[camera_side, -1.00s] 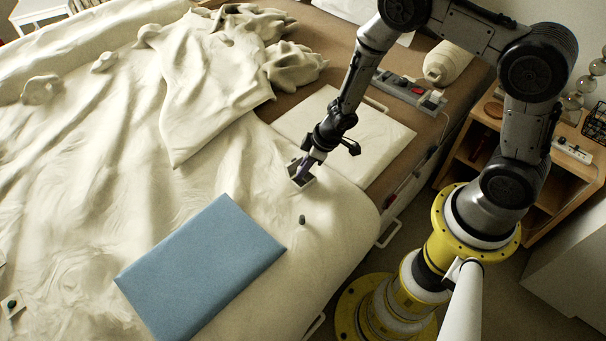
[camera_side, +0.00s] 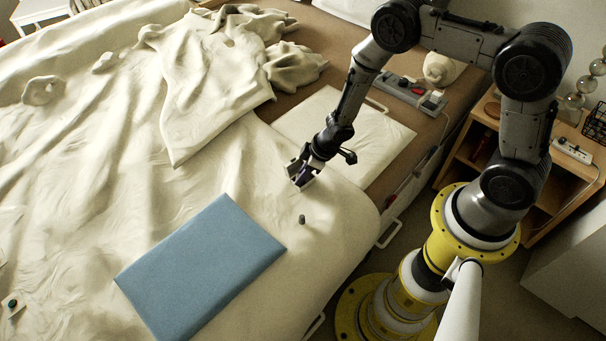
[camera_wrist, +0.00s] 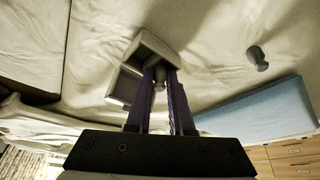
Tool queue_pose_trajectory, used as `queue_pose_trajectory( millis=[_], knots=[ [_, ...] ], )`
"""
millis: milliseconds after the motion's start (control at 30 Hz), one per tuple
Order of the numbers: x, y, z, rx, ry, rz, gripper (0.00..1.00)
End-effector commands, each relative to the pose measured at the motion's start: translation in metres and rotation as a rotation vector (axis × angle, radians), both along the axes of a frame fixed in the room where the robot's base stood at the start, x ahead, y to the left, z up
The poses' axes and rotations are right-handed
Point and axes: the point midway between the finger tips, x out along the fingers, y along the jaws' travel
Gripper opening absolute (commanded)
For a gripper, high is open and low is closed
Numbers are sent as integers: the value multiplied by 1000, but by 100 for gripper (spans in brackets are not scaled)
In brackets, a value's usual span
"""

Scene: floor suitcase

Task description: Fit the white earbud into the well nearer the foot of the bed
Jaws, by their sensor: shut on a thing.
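My gripper (camera_wrist: 161,76) points down at the small open earbud case (camera_wrist: 152,48) on the bed, its fingertips at the case in the wrist view. The fingers are shut on a small pale thing, apparently the white earbud, mostly hidden between the tips. I cannot tell whether it is inside a well. In the side view my gripper (camera_side: 300,179) covers most of the case. A dark grey earbud-like piece (camera_side: 302,219) stands apart on the sheet; it also shows in the wrist view (camera_wrist: 258,60).
A flat blue folder-like panel (camera_side: 200,268) lies on the bed in front of the case. A pale flat panel (camera_side: 340,130) lies behind, near a grey control box (camera_side: 408,92). Bunched bedding (camera_side: 235,70) is at the back. Sheet around the case is mostly clear.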

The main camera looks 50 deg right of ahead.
Motion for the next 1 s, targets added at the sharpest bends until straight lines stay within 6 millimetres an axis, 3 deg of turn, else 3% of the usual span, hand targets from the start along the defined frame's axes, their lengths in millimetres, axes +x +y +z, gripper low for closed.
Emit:
queue_pose_trajectory(
  millis=[33, 133, 167, 300, 567, 1000],
  knots=[
    [-7, -2, -12, -5, 22, -6, 0],
    [-7, -2, -12, -5, 23, -7, 0],
    [-7, -2, -12, -5, 23, -7, 24],
    [-7, -2, -12, -5, 23, -7, 50],
    [-10, -3, 6, -5, 25, -5, 50],
    [-30, -17, 77, -2, 15, -5, 50]
  ],
)
